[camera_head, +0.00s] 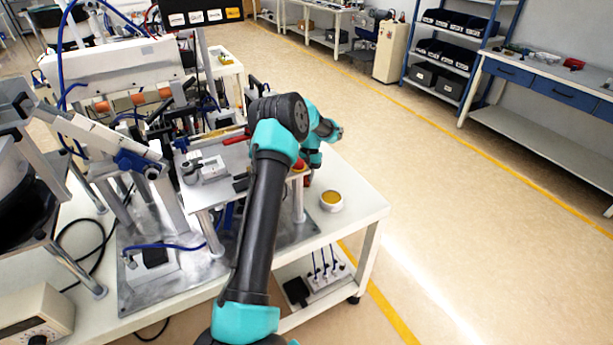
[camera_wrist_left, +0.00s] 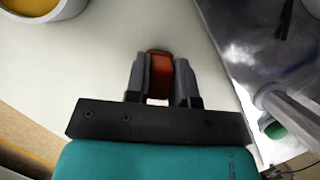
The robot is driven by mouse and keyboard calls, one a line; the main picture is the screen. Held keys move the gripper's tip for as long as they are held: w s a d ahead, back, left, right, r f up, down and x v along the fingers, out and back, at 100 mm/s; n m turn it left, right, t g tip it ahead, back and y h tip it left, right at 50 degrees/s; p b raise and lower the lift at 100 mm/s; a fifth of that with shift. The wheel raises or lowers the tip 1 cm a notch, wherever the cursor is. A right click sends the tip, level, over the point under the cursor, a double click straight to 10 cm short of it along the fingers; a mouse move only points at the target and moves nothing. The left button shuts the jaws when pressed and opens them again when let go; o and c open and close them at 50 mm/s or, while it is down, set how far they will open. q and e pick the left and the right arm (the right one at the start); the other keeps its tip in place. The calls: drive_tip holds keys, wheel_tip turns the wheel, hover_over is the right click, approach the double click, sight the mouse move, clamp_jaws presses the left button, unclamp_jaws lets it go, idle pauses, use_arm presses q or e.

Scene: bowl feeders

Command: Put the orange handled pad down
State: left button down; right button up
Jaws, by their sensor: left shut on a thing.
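My left gripper (camera_wrist_left: 160,82) is shut on the orange handle of the pad (camera_wrist_left: 159,62) in the left wrist view. The handle is a small red-orange block between the two grey fingers; the pad's underside is hidden. In the head view a bit of the red-orange handle (camera_head: 307,181) shows beside my arm, near the right part of the white table (camera_head: 362,205). I cannot tell whether the pad touches the table. My right gripper is in neither view.
A white round dish with yellow contents (camera_head: 331,201) stands close by on the right; it also shows in the left wrist view (camera_wrist_left: 40,10). A metal base plate (camera_head: 185,285) and a raised fixture plate (camera_head: 208,192) lie to the left. The table's right edge is near.

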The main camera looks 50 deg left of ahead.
use_arm(q)
drive_tip(key=c, duration=1)
unclamp_jaws()
drive_tip(key=shift+f, duration=0.1)
drive_tip(key=v, duration=1.2)
drive_tip(key=shift+a, duration=0.1)
